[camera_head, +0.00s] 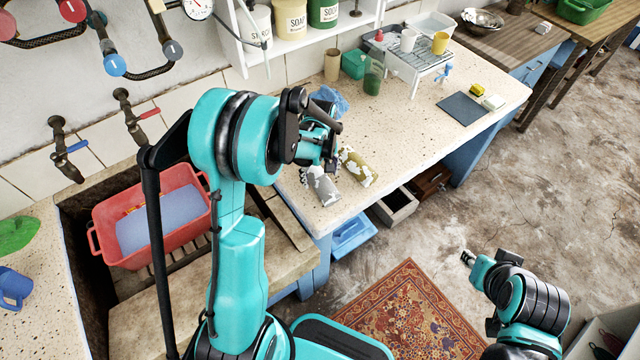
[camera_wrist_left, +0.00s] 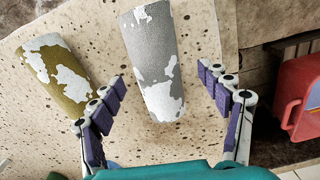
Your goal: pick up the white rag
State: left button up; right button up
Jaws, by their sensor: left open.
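I cannot make out a plain white rag in either view. A grey cylinder-like piece with white patches (camera_head: 321,186) lies near the counter's front edge; it also shows in the left wrist view (camera_wrist_left: 155,62). An olive piece with white patches (camera_head: 358,167) lies beside it, also in the left wrist view (camera_wrist_left: 58,72). A crumpled blue cloth (camera_head: 330,101) lies behind my left gripper (camera_head: 318,152). That gripper is open; in the left wrist view its fingers (camera_wrist_left: 160,72) stand either side of the grey piece. My right gripper (camera_head: 467,258) is over the floor, its fingers too small to read.
The speckled counter (camera_head: 430,130) is clear in the middle. A red basin (camera_head: 150,240) sits in the trough at left. A rug (camera_head: 410,310) covers the floor.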

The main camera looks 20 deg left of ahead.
aim_at(320, 178)
pick_arm(q)
jog(key=f, duration=0.1)
jog(key=f+b, duration=0.1)
jog(key=f, duration=0.1)
jog(key=shift+w+f, duration=0.2)
jog(key=shift+f, duration=0.1)
jog(key=shift+r, duration=0.1)
jog(key=c, duration=1.4)
jog(key=shift+r, duration=0.15)
